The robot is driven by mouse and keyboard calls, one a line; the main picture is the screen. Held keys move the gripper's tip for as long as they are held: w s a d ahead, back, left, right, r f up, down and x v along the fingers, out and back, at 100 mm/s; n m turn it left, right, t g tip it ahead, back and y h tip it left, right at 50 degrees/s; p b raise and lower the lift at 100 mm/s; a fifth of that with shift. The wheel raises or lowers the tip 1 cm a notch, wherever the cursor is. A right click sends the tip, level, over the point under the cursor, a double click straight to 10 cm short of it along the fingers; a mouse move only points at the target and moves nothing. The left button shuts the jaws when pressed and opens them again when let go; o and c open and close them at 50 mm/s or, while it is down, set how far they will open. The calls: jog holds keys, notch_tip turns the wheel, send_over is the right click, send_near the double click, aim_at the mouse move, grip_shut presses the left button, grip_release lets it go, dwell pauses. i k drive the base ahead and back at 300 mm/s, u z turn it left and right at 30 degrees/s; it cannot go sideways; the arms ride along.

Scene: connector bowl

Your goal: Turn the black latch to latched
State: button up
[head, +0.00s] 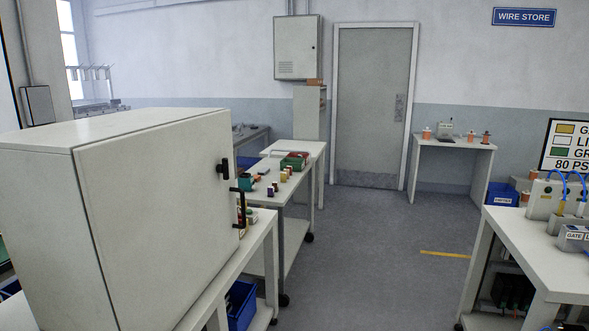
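A large white cabinet (60,135) stands on a white bench at the left. Its front door (150,205) looks closed or nearly closed; a small gap cannot be ruled out. A black latch (224,171) sits near the door's right edge, in its upper half. It is small in view, and I cannot tell for sure which position it is turned to. A black bar handle (240,207) stands out just below it, at the same edge. My gripper is not in view.
A white cart (283,200) with coloured spools stands beyond the cabinet. A blue bin (241,304) is under the cabinet's bench. Another white bench (545,265) with grey devices stands at the right. The grey floor (365,260) between is clear. A grey door (373,105) is at the back.

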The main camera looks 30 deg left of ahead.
aim_at(223, 168)
jog(key=u, duration=0.1)
jog(key=i, duration=1.75)
jog(key=u, duration=1.7)
jog(key=i, duration=0.95)
jog(key=u, duration=1)
